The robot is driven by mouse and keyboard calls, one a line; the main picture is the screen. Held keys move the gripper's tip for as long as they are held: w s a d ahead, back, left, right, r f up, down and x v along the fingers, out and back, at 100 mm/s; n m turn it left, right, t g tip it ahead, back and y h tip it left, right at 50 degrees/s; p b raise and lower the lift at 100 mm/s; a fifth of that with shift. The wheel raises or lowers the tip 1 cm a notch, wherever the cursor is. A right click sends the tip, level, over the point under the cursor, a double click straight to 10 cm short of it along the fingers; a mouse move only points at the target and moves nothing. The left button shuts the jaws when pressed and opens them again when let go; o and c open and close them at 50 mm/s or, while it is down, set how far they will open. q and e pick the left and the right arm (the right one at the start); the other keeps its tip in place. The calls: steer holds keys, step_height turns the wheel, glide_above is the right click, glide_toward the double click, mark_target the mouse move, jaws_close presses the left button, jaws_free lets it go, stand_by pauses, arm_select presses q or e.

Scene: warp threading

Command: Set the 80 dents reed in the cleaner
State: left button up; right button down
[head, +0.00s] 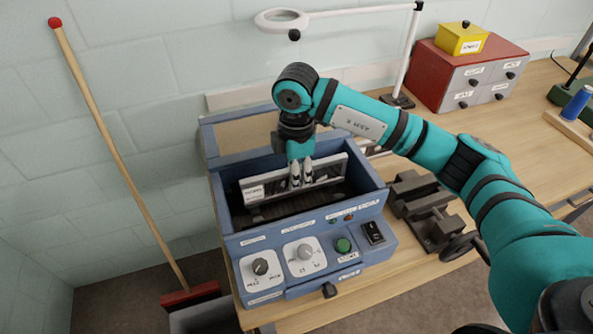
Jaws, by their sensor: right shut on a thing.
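The reed (322,177) is a long, flat frame with a pale label at its left end. Its label text is too small to read. My right gripper (301,182) is shut on the reed near its middle, with the fingers pointing down. The cleaner (227,223) is a blue box with an open top and a front panel of dials, a green button and a black switch. The reed is over the open top, roughly level with the rim and slightly tilted. I cannot tell whether it touches the inside. My left gripper is not in view.
A grey vise (430,212) stands right of the cleaner. Behind are a magnifier lamp (282,20), a red drawer cabinet (455,72) and a yellow box (461,40). A broom (122,152) leans on the wall at left. The bench (535,132) has free room at right.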

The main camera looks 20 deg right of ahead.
mark_target(297, 192)
steer(key=shift+f+b, duration=1.2)
steer(key=shift+f, duration=0.6)
steer(key=shift+f+b, duration=0.4)
steer(key=shift+f, duration=0.2)
steer(key=shift+f+b, duration=0.35)
steer(key=shift+f, duration=0.1)
steer(key=c, duration=1.2)
jaws_free()
